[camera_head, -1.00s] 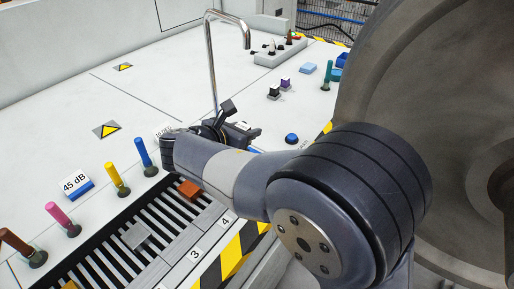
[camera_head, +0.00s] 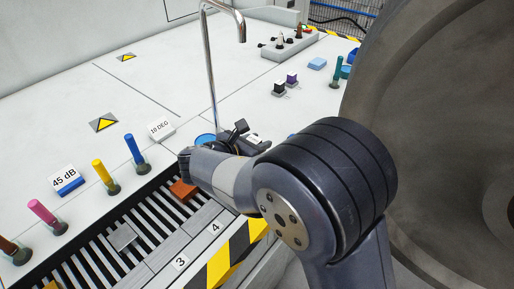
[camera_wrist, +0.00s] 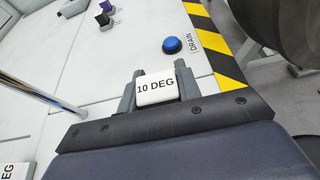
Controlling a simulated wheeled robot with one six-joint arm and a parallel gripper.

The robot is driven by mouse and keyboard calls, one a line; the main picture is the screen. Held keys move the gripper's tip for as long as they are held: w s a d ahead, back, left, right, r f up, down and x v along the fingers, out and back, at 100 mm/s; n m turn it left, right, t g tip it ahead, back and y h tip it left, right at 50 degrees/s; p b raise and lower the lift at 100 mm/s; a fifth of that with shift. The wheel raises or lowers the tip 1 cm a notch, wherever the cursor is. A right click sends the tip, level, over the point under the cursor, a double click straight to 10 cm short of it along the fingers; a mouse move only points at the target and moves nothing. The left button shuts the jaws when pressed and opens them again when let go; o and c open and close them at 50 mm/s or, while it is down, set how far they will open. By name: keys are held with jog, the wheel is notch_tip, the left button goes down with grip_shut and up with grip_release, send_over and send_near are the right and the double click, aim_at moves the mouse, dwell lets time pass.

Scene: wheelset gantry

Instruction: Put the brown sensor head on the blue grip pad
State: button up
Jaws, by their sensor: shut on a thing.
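My gripper (camera_wrist: 157,90) is shut on a white block labelled "10 DEG" (camera_wrist: 157,88), held between its two grey fingers in the wrist view. In the head view my gripper (camera_head: 243,138) is above the white bench, partly hidden by my own wrist. A small brown piece (camera_head: 299,31) stands among dark pieces on the grey holder at the back; it may be the brown sensor head, but it is too small to be sure. A light-blue flat pad (camera_head: 317,63) lies on the bench at the right, possibly the blue grip pad. My gripper is apart from both.
A bent metal pipe (camera_head: 209,75) rises behind my gripper. A slotted grate (camera_head: 92,247) with an orange block (camera_head: 183,190) and several coloured pegs lie front left. Black and purple blocks (camera_head: 285,84) stand farther back. A blue button (camera_wrist: 172,45) is near the striped edge. A large grey wheel (camera_head: 445,130) fills the right.

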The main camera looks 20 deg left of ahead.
jog(key=shift+f, duration=0.9)
jog(key=shift+f, duration=0.1)
jog(key=shift+f+b, duration=0.3)
jog(key=shift+f, duration=0.2)
jog(key=o, duration=1)
jog(key=shift+r, duration=0.15)
jog(key=v, duration=0.4)
jog(key=p+v, duration=0.1)
jog(key=v, duration=0.7)
jog(key=shift+r+p, duration=0.35)
jog(key=shift+r, duration=0.15)
